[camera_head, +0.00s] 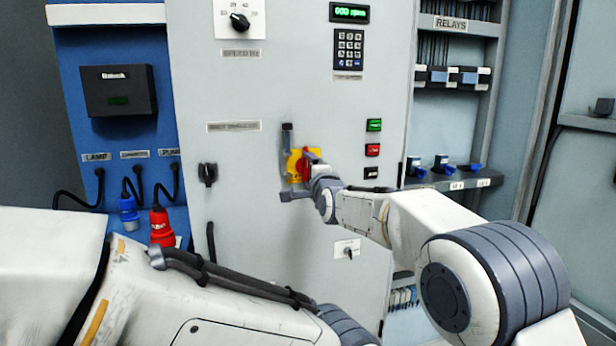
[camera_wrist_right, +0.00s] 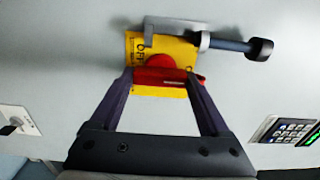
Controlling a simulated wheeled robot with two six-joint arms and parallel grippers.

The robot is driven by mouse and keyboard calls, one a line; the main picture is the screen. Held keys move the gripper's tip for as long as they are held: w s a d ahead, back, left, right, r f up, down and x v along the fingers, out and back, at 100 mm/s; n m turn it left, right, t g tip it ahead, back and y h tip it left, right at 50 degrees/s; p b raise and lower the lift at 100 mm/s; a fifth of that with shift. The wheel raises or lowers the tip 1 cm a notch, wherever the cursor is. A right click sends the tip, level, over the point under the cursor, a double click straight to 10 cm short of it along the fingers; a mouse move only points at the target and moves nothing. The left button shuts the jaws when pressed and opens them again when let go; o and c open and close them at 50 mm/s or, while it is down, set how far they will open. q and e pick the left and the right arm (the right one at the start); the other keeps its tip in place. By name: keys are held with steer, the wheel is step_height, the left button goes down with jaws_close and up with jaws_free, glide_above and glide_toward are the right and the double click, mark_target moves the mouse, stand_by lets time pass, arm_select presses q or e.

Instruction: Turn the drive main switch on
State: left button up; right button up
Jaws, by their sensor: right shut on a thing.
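The drive main switch is a red rotary handle (camera_head: 306,164) on a yellow plate (camera_head: 292,167), on the front of the light grey cabinet. In the right wrist view the red handle (camera_wrist_right: 168,77) lies crosswise between the fingers, and the yellow plate (camera_wrist_right: 160,45) shows the letters OFF beside it. My right gripper (camera_wrist_right: 161,80) is shut on the red handle, one finger at each end. In the head view its fingers are partly hidden by my wrist. My left arm crosses the lower left; its gripper is out of view.
A grey bracket with a dark rod (camera_wrist_right: 232,44) sits right beside the yellow plate. Green (camera_head: 374,125) and red (camera_head: 372,150) buttons are to the right of the switch. A black knob (camera_head: 207,174) is to its left, and a keypad (camera_head: 348,50) above.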

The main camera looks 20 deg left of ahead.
stand_by(0.5)
steer(key=o, duration=1.2)
steer(key=b+v, duration=0.2)
steer(key=v, duration=0.8)
steer(key=shift+s+d+b, duration=0.15)
steer(key=shift+s+b, duration=0.05)
steer(key=shift+b, duration=0.15)
